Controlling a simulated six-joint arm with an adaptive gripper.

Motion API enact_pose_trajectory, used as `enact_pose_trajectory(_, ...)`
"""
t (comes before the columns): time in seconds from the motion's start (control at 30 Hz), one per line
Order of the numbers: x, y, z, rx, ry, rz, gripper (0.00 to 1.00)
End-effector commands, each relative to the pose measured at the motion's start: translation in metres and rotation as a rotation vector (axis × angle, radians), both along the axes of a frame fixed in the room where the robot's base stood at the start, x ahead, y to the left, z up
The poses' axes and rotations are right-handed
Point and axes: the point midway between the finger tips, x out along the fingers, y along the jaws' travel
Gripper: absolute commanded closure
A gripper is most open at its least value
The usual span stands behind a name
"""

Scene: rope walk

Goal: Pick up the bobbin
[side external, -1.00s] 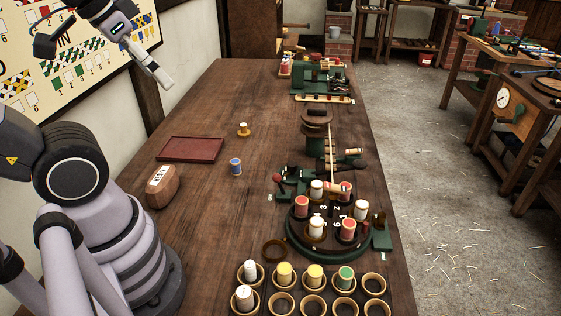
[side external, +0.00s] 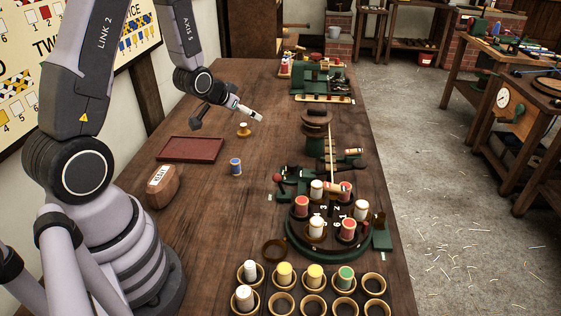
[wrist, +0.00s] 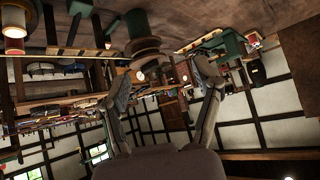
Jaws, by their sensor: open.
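Several bobbins are in view, and I cannot tell which one the task means. A blue bobbin (side external: 236,167) stands upright on the open table. White, yellow and green bobbins sit in the holder rings; a green one (side external: 346,277) is at the right. My gripper (side external: 258,116) is in the air above the table, near the pale bobbin. In the wrist view my gripper (wrist: 164,92) is open with nothing between its fingers.
A red tray (side external: 190,149) and a brown labelled block (side external: 162,187) lie at the left. A dark spool post (side external: 316,125) and green machines (side external: 319,78) stand behind. The table's middle is mostly clear.

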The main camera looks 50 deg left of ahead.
Motion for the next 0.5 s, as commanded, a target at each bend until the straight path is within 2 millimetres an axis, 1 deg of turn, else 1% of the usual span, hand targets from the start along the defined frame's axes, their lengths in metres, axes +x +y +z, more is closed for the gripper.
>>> enact_pose_trajectory(0.03, -0.002, 0.009, -0.027, -0.006, -0.007, 0.018, 0.35)
enact_pose_trajectory(0.13, -0.007, 0.024, -0.068, -0.006, -0.059, 0.047, 0.35)
enact_pose_trajectory(0.2, -0.016, 0.032, -0.095, -0.008, -0.098, 0.073, 0.35)
enact_pose_trajectory(0.3, -0.032, 0.04, -0.127, -0.01, -0.152, 0.112, 0.35)
enact_pose_trajectory(0.33, -0.037, 0.041, -0.134, -0.01, -0.167, 0.122, 0.35)
enact_pose_trajectory(0.4, -0.049, 0.043, -0.148, -0.009, -0.198, 0.146, 0.35)
enact_pose_trajectory(0.5, -0.061, 0.044, -0.161, -0.007, -0.232, 0.174, 0.35)
